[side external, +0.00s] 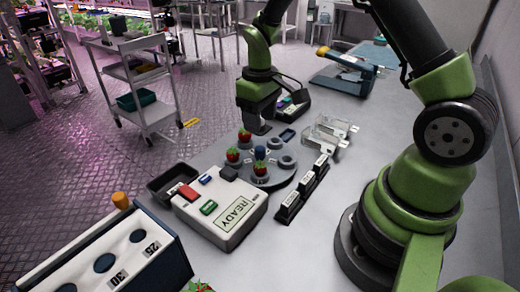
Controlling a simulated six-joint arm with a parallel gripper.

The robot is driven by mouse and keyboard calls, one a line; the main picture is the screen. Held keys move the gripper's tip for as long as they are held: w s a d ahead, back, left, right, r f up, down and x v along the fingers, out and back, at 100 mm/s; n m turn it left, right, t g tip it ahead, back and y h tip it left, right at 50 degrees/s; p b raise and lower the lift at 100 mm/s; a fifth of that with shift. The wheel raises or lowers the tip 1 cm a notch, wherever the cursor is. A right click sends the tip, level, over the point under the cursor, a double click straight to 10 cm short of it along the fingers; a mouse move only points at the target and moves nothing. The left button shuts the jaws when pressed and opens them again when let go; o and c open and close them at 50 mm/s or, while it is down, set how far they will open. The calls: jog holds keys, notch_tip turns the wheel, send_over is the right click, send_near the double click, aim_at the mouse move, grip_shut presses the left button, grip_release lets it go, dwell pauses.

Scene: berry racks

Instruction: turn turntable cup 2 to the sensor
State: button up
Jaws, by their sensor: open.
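The grey round turntable (283,180) stands on the bench behind a white box. Red strawberries sit in some of its cups: a back one (245,137), a left one (233,155) and a front one (260,169). A cup (287,160) at the right looks empty. A blue knob (260,152) stands near the middle. Cup numbers cannot be read. The white box (228,222) shows "READY"; a dark block (228,173) at its back edge adjoins the turntable and may be the sensor. My gripper (263,127) is open above the turntable's back side, apart from the knob.
A row of labelled black blocks (301,190) stands right of the turntable, with clear plastic holders (330,132) behind. A black tray (172,183) lies left of the white box. A numbered blue-and-white rack (110,255) fills the front left. Bare bench lies in front of the blocks.

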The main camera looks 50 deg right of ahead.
aim_at(260, 148)
notch_tip(260, 148, down, 9)
jog(key=shift+f, duration=0.15)
dwell(0.4)
grip_shut()
